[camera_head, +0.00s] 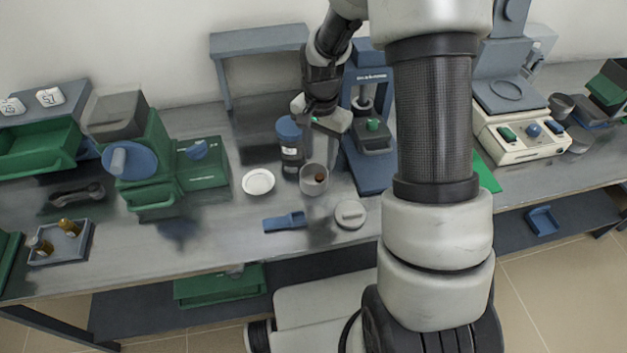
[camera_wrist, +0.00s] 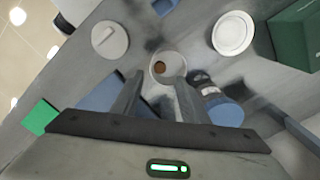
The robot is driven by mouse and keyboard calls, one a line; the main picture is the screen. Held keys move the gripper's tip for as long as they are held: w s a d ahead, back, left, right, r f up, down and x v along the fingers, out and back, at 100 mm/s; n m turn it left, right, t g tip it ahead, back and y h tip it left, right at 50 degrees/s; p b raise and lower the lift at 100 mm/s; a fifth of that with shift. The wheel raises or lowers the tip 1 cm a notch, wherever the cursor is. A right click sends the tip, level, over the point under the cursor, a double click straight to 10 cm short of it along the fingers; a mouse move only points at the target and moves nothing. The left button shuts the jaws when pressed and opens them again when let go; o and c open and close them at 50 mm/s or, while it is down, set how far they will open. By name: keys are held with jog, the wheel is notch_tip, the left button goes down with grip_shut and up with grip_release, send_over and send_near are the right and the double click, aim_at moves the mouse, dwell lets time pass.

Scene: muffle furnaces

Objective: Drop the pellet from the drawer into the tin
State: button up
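The tin (camera_head: 308,187) is a small open grey cup standing on the bench. It also shows in the wrist view (camera_wrist: 181,66). A small brown pellet (camera_wrist: 159,68) shows inside the tin's rim, and a brown spot marks it in the head view (camera_head: 320,178). My gripper (camera_wrist: 159,77) is open, its two fingers apart with nothing between them. It points down above the bench near the tin. A green drawer (camera_head: 152,207) juts from the green machine at the left; its inside is not clear.
A dark jar with a blue cap (camera_head: 289,130) stands beside the tin. A white dish (camera_head: 258,181), a blue scoop (camera_head: 284,222) and a round grey lid (camera_head: 350,214) lie around it. A blue press (camera_head: 371,172) stands close on the right. A tray (camera_head: 75,245) holds small bottles at far left.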

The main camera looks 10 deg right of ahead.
notch_tip(320, 180, up, 18)
jog(key=shift+f+p, duration=0.25)
jog(key=shift+p, duration=0.2)
dwell(0.4)
jog(key=s+r+n+t+p, duration=0.2)
jog(key=s+r+n, duration=0.2)
jog(key=s+r, duration=0.3)
jog(key=s+r+n+t+p, duration=0.2)
jog(key=s+r+n, duration=0.3)
jog(key=s, duration=0.9)
jog(key=shift+r+t, duration=0.8)
jog(key=shift+r, duration=0.15)
